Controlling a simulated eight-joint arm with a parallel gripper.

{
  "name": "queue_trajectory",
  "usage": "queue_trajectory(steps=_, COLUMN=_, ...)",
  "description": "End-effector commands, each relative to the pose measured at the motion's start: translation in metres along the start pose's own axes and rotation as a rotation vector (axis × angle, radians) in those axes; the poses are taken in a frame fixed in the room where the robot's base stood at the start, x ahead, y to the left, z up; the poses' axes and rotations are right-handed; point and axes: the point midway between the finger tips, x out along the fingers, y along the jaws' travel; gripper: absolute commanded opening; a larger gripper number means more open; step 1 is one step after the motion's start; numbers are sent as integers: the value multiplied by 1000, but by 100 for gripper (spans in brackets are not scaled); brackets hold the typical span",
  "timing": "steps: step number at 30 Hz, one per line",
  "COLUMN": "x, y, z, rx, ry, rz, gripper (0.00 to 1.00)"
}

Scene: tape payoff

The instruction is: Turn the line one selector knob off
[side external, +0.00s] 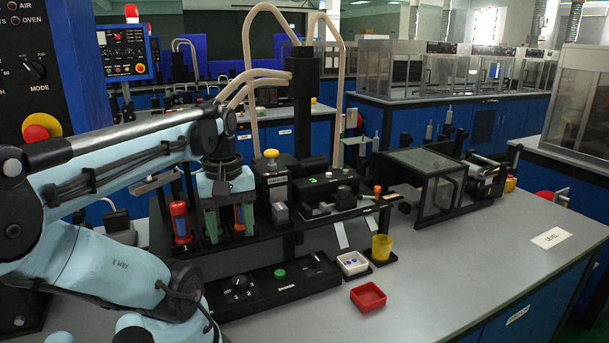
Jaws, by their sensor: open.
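A low black control box (275,286) stands at the front left of the bench. A dark rotary knob (240,281) sits on its left part, with white markings around it. I take it as the selector knob; its exact pointing is too small to read. My gripper (228,222) points down above and behind the box, in front of the rack of coloured tubes. It is open, with its fingers apart, and is clear of the knob. Whether a tube stands between or behind the fingers is hard to tell.
A green button (280,273) sits on the same box. The bench's right front is mostly clear.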

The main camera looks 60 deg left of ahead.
Motion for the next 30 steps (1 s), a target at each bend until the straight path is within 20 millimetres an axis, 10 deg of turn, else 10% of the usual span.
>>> queue_trajectory(steps=30, x=101, y=1, z=0, rx=1, ry=0, rz=1, gripper=59)
